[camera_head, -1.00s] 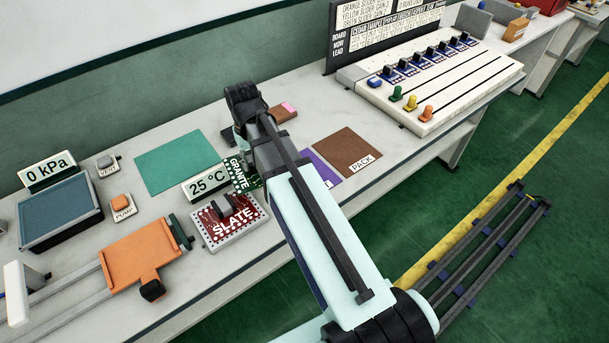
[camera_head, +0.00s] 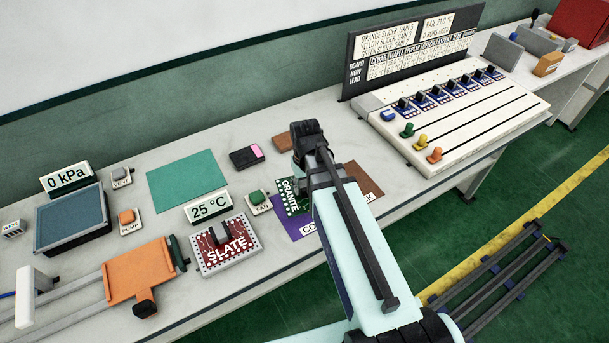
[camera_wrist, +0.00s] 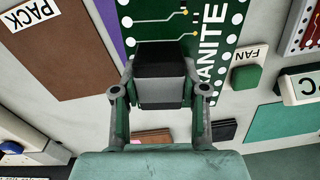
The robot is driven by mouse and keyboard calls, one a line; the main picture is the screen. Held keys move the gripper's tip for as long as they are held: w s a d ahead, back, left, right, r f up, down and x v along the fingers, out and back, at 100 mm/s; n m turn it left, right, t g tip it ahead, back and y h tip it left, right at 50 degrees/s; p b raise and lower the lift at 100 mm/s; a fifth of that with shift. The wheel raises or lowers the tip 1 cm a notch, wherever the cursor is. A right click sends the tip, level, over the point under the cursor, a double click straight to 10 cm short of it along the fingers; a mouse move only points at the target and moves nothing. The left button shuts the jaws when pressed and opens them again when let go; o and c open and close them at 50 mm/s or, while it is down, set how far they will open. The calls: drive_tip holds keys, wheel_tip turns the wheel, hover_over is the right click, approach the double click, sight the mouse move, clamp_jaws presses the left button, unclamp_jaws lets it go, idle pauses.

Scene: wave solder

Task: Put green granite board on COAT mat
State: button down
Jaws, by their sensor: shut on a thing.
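The green granite board (camera_head: 291,198) has white "GRANITE" lettering and a dotted edge; it also fills the top middle of the wrist view (camera_wrist: 213,78). My gripper (camera_head: 310,170) is shut on the board; in the wrist view the fingers (camera_wrist: 160,85) meet at its dark block-shaped part. The purple COAT mat (camera_head: 298,229) lies under and in front of the board in the head view, mostly hidden by the board and my arm. Whether the board touches the mat or hangs above it, I cannot tell.
The brown PACK mat (camera_head: 366,178) lies right of the board, partly behind my arm. The red SLATE board (camera_head: 226,246) and FAN button (camera_head: 258,200) are to the left. A teal mat (camera_head: 187,180) lies farther back. A slider console (camera_head: 450,115) stands at the right.

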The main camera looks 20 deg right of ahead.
sight(306, 196)
drive_tip(key=shift+w+d+f, duration=0.1)
drive_tip(key=shift+w+d, duration=0.4)
drive_tip(key=shift+d, duration=0.05)
drive_tip(key=shift+s+a, duration=0.1)
drive_tip(key=shift+a, duration=0.15)
drive_tip(key=shift+f+b, duration=1.75)
drive_tip(key=shift+f, duration=1.25)
drive_tip(key=shift+f, duration=0.45)
drive_tip(key=c, duration=0.5)
unclamp_jaws()
drive_tip(key=shift+c, duration=0.2)
wheel_tip(306, 196, up, 12)
